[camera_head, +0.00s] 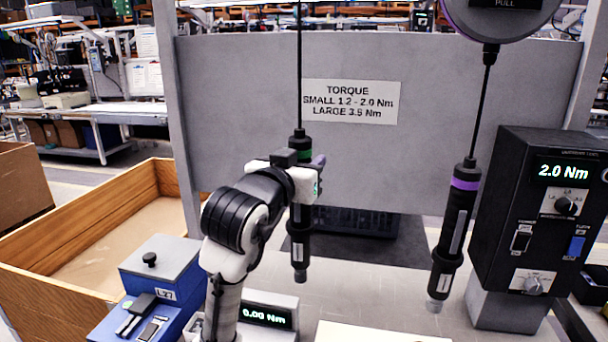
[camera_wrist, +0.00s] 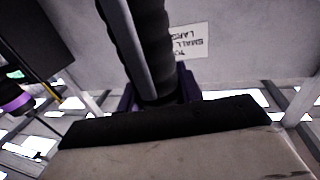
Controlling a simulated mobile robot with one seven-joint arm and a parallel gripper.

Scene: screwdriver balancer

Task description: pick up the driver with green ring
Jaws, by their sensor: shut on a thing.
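The driver with the green ring (camera_head: 301,226) is black and hangs upright from a dark cable in the head view. Its green ring is partly hidden behind my gripper (camera_head: 305,178), which is shut around the upper body. The wrist view shows the black driver body (camera_wrist: 150,50) between the purple finger pads of my gripper (camera_wrist: 160,92). A second driver with a purple ring (camera_head: 456,225) hangs to the right, apart from my gripper. Its purple ring also shows at the left of the wrist view (camera_wrist: 17,104).
A black controller box (camera_head: 545,215) reading 2.0 Nm stands at the right. A grey panel with a torque sign (camera_head: 350,101) is behind the drivers. A blue box (camera_head: 160,268) and a 0.00 Nm display (camera_head: 266,316) stand at lower left. A wooden crate (camera_head: 60,270) is at the far left.

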